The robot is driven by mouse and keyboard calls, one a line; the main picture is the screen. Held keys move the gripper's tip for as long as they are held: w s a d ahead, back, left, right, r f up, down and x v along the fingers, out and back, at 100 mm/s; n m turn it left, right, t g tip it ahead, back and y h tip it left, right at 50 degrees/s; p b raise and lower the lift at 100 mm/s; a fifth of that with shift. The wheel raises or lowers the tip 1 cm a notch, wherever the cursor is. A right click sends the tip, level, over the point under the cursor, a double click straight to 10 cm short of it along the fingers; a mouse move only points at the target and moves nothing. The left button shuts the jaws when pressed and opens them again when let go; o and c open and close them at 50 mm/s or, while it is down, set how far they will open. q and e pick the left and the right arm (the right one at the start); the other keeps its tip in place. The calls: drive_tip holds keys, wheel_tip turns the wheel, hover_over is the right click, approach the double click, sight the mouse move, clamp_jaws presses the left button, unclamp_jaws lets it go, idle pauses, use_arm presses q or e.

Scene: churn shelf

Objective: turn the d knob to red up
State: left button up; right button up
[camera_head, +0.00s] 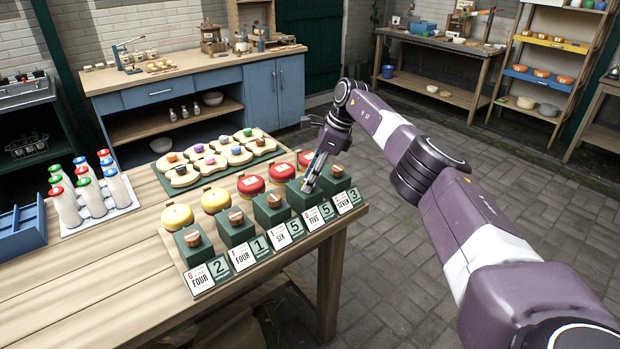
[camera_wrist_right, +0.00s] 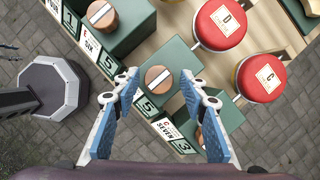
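The D disc (camera_wrist_right: 220,22) shows a red top with a white label in the right wrist view; the head view also shows it (camera_head: 281,172). In the head view my right gripper (camera_head: 311,186) hides most of that knob. My left gripper is in neither view.
The red C disc (camera_wrist_right: 262,77) and its knob (camera_wrist_right: 205,135) stand to one side; another knob (camera_wrist_right: 102,15) stands on the other. Two yellow discs (camera_head: 215,200) are further left. Label cards (camera_head: 284,233) line the front. White bottles (camera_head: 92,193) stand at the left.

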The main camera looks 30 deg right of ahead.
drive_tip(key=shift+r, duration=0.1)
drive_tip(key=v, duration=1.1)
drive_tip(key=shift+s+d+r, duration=0.15)
drive_tip(key=shift+s+r, duration=0.05)
drive_tip(key=shift+r, duration=0.1)
